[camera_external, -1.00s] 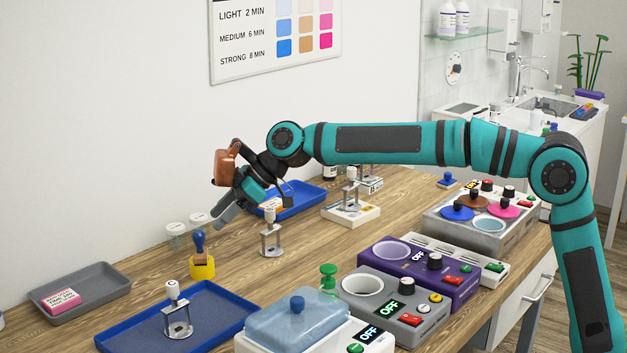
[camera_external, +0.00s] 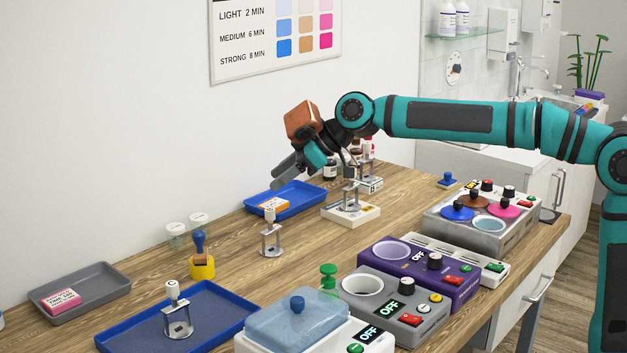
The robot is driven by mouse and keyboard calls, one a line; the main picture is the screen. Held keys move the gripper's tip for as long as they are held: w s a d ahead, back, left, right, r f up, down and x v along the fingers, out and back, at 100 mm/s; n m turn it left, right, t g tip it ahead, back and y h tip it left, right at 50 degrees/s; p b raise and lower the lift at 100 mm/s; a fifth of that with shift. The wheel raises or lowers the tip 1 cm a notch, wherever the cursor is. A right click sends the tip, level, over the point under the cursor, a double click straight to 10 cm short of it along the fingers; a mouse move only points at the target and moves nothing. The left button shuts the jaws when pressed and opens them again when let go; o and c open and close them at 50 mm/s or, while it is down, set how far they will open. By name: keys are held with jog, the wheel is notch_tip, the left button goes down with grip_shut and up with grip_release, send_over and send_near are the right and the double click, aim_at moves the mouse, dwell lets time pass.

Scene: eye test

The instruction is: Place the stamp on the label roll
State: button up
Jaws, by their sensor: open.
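The stamp (camera_external: 199,243), with a blue handle and a wooden block, stands upright on top of the yellow label roll (camera_external: 203,271). The roll sits on the wooden counter near the wall, at the left. The stamp's block appears to rest on the roll; its underside is hidden. My gripper (camera_external: 314,178) is open and empty. It is up in the air over the blue tray at the back, well to the right of the stamp and higher than it.
Two clear jars (camera_external: 176,236) stand right behind the stamp. A metal stand (camera_external: 271,240) is to its right. A grey tray (camera_external: 110,287) and a blue tray (camera_external: 228,316) lie in front. Heater pots (camera_external: 390,249) line the right side. Bare wood surrounds the roll's front.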

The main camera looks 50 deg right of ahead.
jog(key=s+d+r+m+t+h, duration=0.25)
jog(key=s+d+r, duration=0.25)
jog(key=s+d, duration=0.65)
jog(key=s+d+f+m+t+h, duration=0.1)
jog(key=s+d, duration=0.4)
jog(key=s, duration=0.5)
jog(key=s+d+f+m+t+h, duration=0.1)
jog(key=s+d+m+t, duration=0.2)
jog(key=s+d, duration=0.3)
jog(key=s+d+f+m+t+h, duration=0.1)
jog(key=s+d, duration=0.5)
jog(key=s, duration=0.8)
jog(key=shift+s+f+m+t+h, duration=0.2)
jog(key=shift+s+m+t+h, duration=0.3)
jog(key=shift+t, duration=0.55)
jog(key=shift+w, duration=0.15)
